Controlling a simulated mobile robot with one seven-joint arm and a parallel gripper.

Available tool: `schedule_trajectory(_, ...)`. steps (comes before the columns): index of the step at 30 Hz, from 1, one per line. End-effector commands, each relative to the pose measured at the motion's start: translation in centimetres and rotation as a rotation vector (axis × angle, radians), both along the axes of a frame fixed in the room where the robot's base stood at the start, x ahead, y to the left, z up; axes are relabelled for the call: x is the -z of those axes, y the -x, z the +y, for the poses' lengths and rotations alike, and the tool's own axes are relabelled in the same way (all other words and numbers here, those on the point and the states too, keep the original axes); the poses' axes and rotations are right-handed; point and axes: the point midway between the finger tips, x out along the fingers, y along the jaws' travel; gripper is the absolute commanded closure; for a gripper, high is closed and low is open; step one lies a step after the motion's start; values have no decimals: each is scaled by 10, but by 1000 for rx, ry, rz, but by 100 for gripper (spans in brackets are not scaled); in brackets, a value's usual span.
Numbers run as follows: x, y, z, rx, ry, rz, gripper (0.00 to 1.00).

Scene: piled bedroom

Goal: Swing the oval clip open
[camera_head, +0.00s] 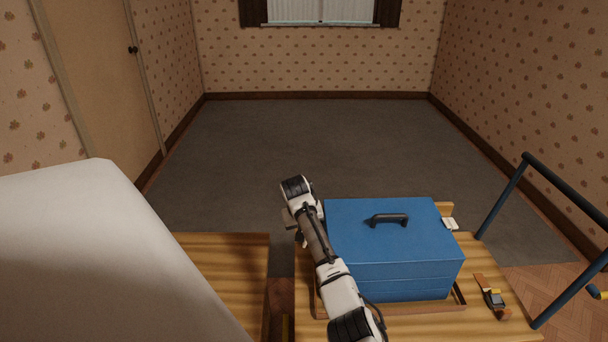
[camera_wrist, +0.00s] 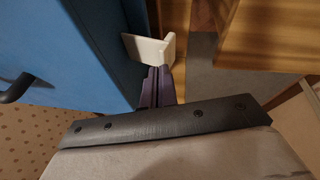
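A blue box (camera_head: 386,238) with a dark top handle (camera_head: 389,219) stands on a wooden stand; its blue side (camera_wrist: 85,45) fills the left of the wrist view. A pale, angled clip-like piece (camera_wrist: 146,48) projects beside that side; I cannot tell whether it is the oval clip. My gripper (camera_wrist: 158,72) has its dark purple fingers close together, apparently shut, with their tips at the lower edge of the pale piece. Contact is unclear, and no grip on it shows. In the head view my arm hides the fingers, left of the box. Another pale clip (camera_head: 450,224) sits at the box's right side.
A wooden surface (camera_head: 222,275) lies left of the box, across a gap. A blue rail (camera_head: 503,198) rises at the right. A pale bulky shape (camera_head: 85,250) fills the lower left. Carpet (camera_head: 300,140) beyond is clear.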

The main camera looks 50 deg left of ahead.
Motion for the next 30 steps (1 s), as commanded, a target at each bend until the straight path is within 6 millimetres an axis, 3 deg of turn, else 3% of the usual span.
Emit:
schedule_trajectory(9,-5,-8,-6,2,0,-1,100)
schedule_trajectory(18,-49,-24,-19,8,0,0,100)
schedule_trajectory(20,-51,-13,-16,1,-4,-3,100)
schedule_trajectory(30,-111,21,-17,4,-1,-2,100)
